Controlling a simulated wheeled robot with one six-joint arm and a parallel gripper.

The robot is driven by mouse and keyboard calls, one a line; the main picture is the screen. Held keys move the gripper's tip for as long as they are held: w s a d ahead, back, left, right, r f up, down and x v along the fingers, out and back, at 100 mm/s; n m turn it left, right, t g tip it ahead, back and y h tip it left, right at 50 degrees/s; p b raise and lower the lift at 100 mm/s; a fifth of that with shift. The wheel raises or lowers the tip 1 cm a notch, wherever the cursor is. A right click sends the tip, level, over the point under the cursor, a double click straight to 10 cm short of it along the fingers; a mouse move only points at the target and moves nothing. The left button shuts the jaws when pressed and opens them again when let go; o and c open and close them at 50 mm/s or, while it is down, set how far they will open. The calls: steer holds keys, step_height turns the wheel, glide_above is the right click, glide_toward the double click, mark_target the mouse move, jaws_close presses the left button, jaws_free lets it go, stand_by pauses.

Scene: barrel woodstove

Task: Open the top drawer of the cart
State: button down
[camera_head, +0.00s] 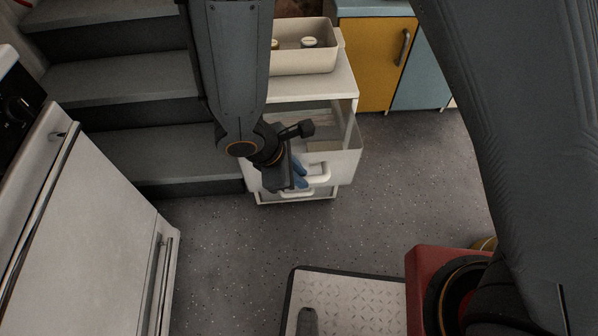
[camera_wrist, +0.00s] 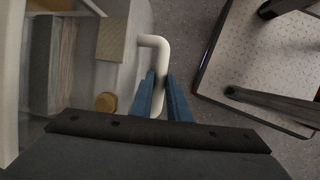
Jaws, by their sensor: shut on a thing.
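The white cart (camera_head: 310,88) stands beside the stairs in the head view. Its top drawer (camera_head: 343,165) is pulled out towards me, and its open inside shows. The white drawer handle (camera_head: 320,175) is on the drawer front; it also shows in the wrist view (camera_wrist: 163,52). My gripper (camera_head: 300,178) is at the left part of the handle. In the wrist view its blue fingers (camera_wrist: 160,88) are shut on the handle bar, one on each side.
A beige bin (camera_head: 305,60) stands on the cart top. In the drawer lie a tan block (camera_wrist: 111,40) and a round wooden piece (camera_wrist: 106,102). Stairs (camera_head: 120,95) and a white appliance (camera_head: 75,220) are to the left, a yellow cabinet (camera_head: 375,60) behind. Floor right of the cart is clear.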

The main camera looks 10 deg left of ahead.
steer(key=c, duration=1.7)
jaws_free()
steer(key=shift+r, duration=0.1)
steer(key=p+v, duration=0.1)
steer(key=v, duration=0.6)
steer(key=shift+a+r+p, duration=0.15)
steer(key=shift+r+p, duration=0.15)
steer(key=shift+p, duration=0.1)
steer(key=d+r+m+g+y+p, duration=0.1)
steer(key=d+r+m+p, duration=0.2)
steer(key=d+r+m, duration=0.3)
steer(key=d+r+m+g+y+p, duration=0.1)
steer(key=d+r+m+p, duration=0.3)
steer(key=d+r+m, duration=0.3)
steer(key=d+r+m+g+y+p, duration=0.1)
steer(key=d+r+m+p, duration=0.3)
steer(key=d, duration=1)
steer(key=shift+s+d+r+m+y, duration=0.1)
steer(key=shift+s+r+m+y, duration=0.05)
steer(key=shift+r+m, duration=0.55)
steer(key=shift+s+d+r+m+y, duration=0.1)
steer(key=shift+r+m, duration=0.25)
steer(key=shift+r, duration=0.6)
steer(key=shift+s+d+r+m+y, duration=0.1)
steer(key=shift+s+r+m+y, duration=0.05)
steer(key=shift+r+m, duration=0.55)
